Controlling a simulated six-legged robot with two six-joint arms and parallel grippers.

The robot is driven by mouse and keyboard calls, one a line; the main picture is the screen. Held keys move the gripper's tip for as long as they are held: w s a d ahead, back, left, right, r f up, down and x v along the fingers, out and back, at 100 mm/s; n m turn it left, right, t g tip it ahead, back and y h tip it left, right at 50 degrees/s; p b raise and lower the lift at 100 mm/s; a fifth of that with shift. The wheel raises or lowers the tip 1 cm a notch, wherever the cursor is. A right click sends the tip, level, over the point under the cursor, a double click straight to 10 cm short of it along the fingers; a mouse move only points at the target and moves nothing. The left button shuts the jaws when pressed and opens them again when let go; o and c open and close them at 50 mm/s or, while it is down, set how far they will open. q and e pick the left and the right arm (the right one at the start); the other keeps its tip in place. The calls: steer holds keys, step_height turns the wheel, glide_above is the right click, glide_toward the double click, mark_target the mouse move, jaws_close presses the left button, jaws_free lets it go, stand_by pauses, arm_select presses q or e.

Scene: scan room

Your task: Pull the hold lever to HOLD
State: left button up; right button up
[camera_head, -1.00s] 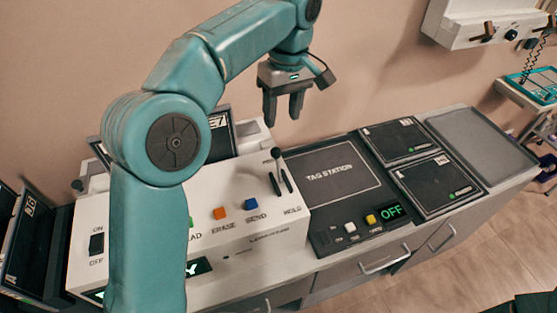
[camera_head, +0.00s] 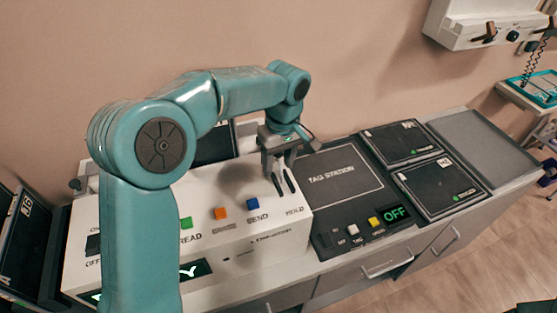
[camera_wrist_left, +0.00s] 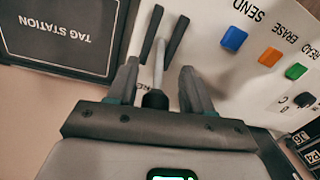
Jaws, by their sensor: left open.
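My left gripper (camera_head: 278,166) is open above the console's right end. In the left wrist view its fingers stand on either side of the lever, with the knob close to the palm; I see no clear contact. In the head view the gripper hides most of the lever. The HOLD label (camera_head: 295,210) shows at the front end of the slots. My right gripper is not in view.
Blue SEND (camera_head: 251,204), orange ERASE (camera_head: 220,213) and green READ (camera_head: 186,223) buttons sit left of the lever. The dark tag station (camera_head: 335,178) lies to the right, with a green OFF display (camera_head: 396,214). A grey tray (camera_head: 470,145) lies at the far right.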

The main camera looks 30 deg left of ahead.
mark_target(281, 176)
arm_select(q)
steer(key=shift+w, duration=0.15)
jaws_close()
steer(key=shift+d+f+t+y+b, duration=0.2)
steer(key=shift+t+y+b, duration=0.1)
steer(key=shift+b, duration=0.55)
steer(key=s+d+t+y+b, duration=0.1)
steer(key=y+b, duration=0.1)
steer(key=b, duration=0.3)
steer(key=s+d+t+y+b, duration=0.1)
steer(key=t+y+b, duration=0.1)
steer(key=b, duration=0.4)
steer(key=s+d+t+y+b, duration=0.1)
steer(key=t+y+b, duration=0.1)
steer(key=b, duration=0.4)
steer(key=shift+f, duration=0.1)
steer(key=shift+s+d+r+n+t+y+b, duration=0.25)
steer(key=shift+t+y+b, duration=0.2)
steer(key=shift+b, duration=0.55)
steer(key=shift+w, duration=0.1)
jaws_free()
